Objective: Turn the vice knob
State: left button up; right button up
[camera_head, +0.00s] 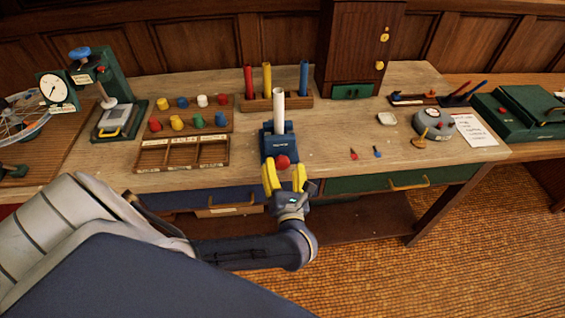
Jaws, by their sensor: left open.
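The blue vice (279,143) stands at the front edge of the wooden workbench. A white tube (279,104) stands upright in it. The red vice knob (283,161) faces the front of the bench. My left gripper (284,176) has yellow fingers and is open. Its fingers lie left and right of the knob, just in front of the vice. I cannot tell whether they touch the knob. My right gripper is not in view.
A rack (252,103) with red, yellow and blue tubes stands behind the vice. A tray of coloured knobs (190,127) and an empty divided tray (181,155) lie to the left. A round grey device (433,126) stands at the right. Bench space right of the vice is mostly clear.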

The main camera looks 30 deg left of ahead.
pick_arm(q)
jog(key=v, duration=0.9)
jog(key=shift+s+d, duration=0.2)
jog(key=shift+s, duration=0.15)
jog(key=shift+w+r, duration=0.1)
